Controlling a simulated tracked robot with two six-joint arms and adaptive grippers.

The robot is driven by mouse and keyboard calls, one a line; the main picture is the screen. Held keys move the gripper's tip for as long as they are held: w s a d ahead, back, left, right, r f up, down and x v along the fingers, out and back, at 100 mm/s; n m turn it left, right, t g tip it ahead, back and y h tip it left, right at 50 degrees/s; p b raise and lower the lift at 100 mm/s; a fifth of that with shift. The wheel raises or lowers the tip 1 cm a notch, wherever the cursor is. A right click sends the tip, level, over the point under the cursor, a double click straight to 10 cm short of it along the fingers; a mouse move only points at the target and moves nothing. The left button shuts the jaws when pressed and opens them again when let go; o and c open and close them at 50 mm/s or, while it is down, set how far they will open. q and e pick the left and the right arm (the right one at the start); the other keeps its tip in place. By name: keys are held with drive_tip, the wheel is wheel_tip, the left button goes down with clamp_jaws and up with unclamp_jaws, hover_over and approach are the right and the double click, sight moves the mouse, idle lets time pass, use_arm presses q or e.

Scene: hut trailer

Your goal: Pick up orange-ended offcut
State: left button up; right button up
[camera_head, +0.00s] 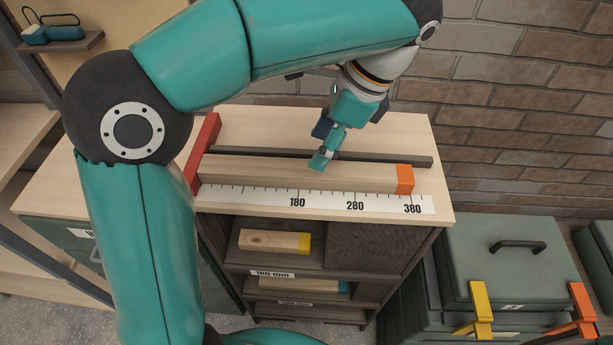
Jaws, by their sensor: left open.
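The orange-ended offcut (300,174) is a long pale wooden bar lying flat on the bench top, with its orange end (404,179) at the right near the 380 mark. Its left end is by a red stop (203,150). My left gripper (320,161) points down over the middle of the offcut, near its back edge. It is open, though its fingers look narrow from this angle; whether they touch the wood I cannot tell. My right gripper is not in view.
A dark rail (380,159) runs behind the offcut, and a white ruler strip (325,200) lies in front. A yellow-ended offcut (268,241) sits on a shelf below. Green cases (510,262) stand at right. A brick wall (530,110) is behind.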

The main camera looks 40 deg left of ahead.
use_arm(q)
drive_tip(key=shift+x, duration=3.85)
drive_tip(key=shift+w, duration=0.2)
clamp_jaws()
drive_tip(key=shift+r, duration=0.15)
wheel_tip(320, 180, up, 14)
drive_tip(key=p, duration=0.2)
wheel_tip(320, 180, up, 6)
drive_tip(key=p, duration=0.5)
hover_over(305, 167)
drive_tip(key=shift+d, duration=0.1)
